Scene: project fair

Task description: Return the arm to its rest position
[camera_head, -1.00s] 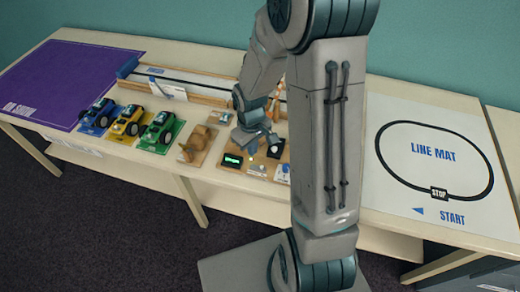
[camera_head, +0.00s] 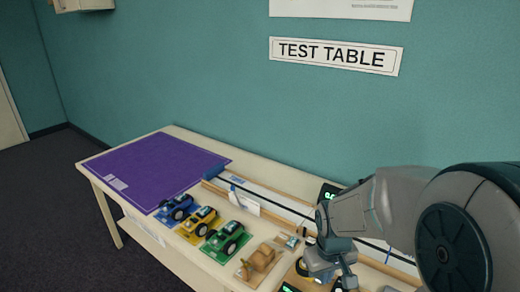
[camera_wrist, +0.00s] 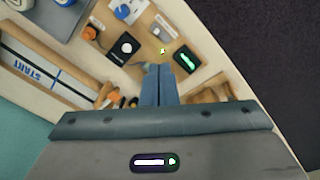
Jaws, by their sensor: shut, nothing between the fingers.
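My gripper (camera_head: 332,262) is over the right part of the light wooden table in the head view, with my arm reaching in from the right edge. In the wrist view my gripper (camera_wrist: 159,72) has its two fingers together with nothing between them. The fingers point at a wooden board (camera_wrist: 141,58) bearing small electronic parts. Among these parts are a black module with a white knob (camera_wrist: 124,48) and a black box with a green display (camera_wrist: 186,59). The fingers appear above the board; the exact gap cannot be told.
Blue (camera_head: 176,207), yellow (camera_head: 199,221) and green (camera_head: 226,238) toy cars stand in a row on the table, beside a wooden model (camera_head: 259,261). A purple mat (camera_head: 155,168) lies at the left. A long track (camera_head: 270,210) runs along the back, below the wall.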

